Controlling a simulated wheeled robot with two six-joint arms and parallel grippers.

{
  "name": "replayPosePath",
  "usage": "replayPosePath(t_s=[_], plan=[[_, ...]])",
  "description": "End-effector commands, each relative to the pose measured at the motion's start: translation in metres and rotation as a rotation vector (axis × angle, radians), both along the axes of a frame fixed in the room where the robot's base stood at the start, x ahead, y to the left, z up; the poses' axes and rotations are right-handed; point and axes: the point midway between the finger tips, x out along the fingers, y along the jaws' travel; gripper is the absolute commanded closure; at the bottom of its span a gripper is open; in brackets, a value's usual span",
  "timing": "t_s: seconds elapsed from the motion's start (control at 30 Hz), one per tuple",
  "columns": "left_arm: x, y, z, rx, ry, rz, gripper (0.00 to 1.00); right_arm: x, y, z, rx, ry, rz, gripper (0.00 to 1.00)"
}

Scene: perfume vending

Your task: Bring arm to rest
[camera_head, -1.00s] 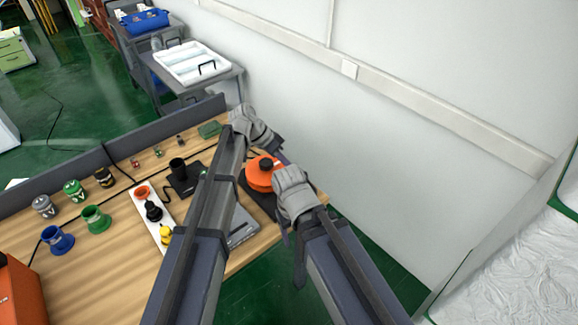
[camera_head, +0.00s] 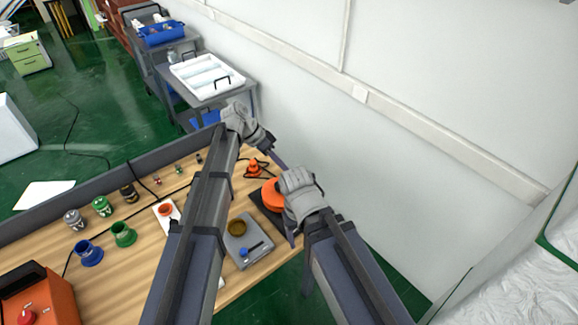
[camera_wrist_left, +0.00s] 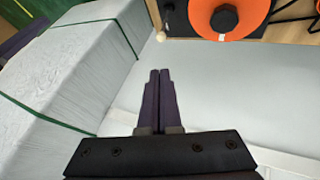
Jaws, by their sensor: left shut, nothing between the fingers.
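My left arm rises from the bottom of the head view. Its left gripper (camera_head: 274,160) extends right from the wrist, beyond the table's right end. In the left wrist view its two dark purple fingers (camera_wrist_left: 160,75) lie together with nothing between them. They point at the pale wall and floor area, clear of the table. My right arm comes up on the right of the head view, bent at its grey wrist. Its gripper (camera_head: 291,232) hangs below the wrist and is mostly hidden, so its jaw state does not show.
An orange round device (camera_head: 271,192) on a black base is close to my right wrist and shows in the left wrist view (camera_wrist_left: 228,18). A grey scale-like device (camera_head: 246,252), coloured funnels (camera_head: 123,234) and small bottles stand on the wooden table (camera_head: 130,285). The wall is at right.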

Motion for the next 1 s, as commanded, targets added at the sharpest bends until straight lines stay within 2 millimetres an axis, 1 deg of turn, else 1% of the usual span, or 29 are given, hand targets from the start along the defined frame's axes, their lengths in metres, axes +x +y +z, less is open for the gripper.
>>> replayPosePath(t_s=[0.03, 0.07, 0.57, 0.63, 0.67, 0.77, 0.8, 0.87, 0.9, 0.97, 1.0], plan=[[0.001, 0.002, 0.007, 0.000, 0.000, 0.000, 1.00, 0.000, 0.000, 0.007, 0.000, 0.000, -0.001, 0.32], [0.001, 0.003, 0.007, 0.000, -0.001, -0.001, 1.00, 0.000, 0.000, 0.007, 0.000, 0.000, -0.001, 0.32], [0.001, 0.004, 0.006, 0.000, 0.001, -0.002, 1.00, 0.000, 0.000, 0.006, 0.000, 0.000, -0.002, 0.32], [-0.003, 0.004, 0.003, 0.008, 0.005, 0.003, 1.00, 0.000, 0.000, 0.004, 0.000, 0.000, -0.002, 0.32], [-0.008, 0.003, 0.000, 0.019, 0.011, 0.009, 1.00, 0.000, 0.000, 0.002, 0.000, 0.000, -0.002, 0.32], [-0.044, 0.002, -0.025, 0.103, 0.054, 0.061, 1.00, 0.000, 0.000, -0.014, 0.000, 0.000, 0.000, 0.32], [-0.064, 0.004, -0.039, 0.157, 0.078, 0.099, 1.00, 0.000, 0.000, -0.023, 0.000, 0.000, 0.000, 0.32], [-0.097, 0.008, -0.061, 0.253, 0.114, 0.170, 1.00, 0.000, 0.000, -0.037, -0.001, 0.000, 0.002, 0.32], [-0.119, 0.012, -0.074, 0.319, 0.130, 0.222, 1.00, 0.000, 0.000, -0.046, -0.001, 0.000, 0.003, 0.32], [-0.149, 0.021, -0.092, 0.414, 0.146, 0.307, 1.00, 0.000, 0.000, -0.058, -0.001, 0.000, 0.004, 0.32], [-0.167, 0.027, -0.102, 0.474, 0.149, 0.364, 1.00, 0.000, 0.000, -0.066, -0.001, 0.000, 0.005, 0.32]])
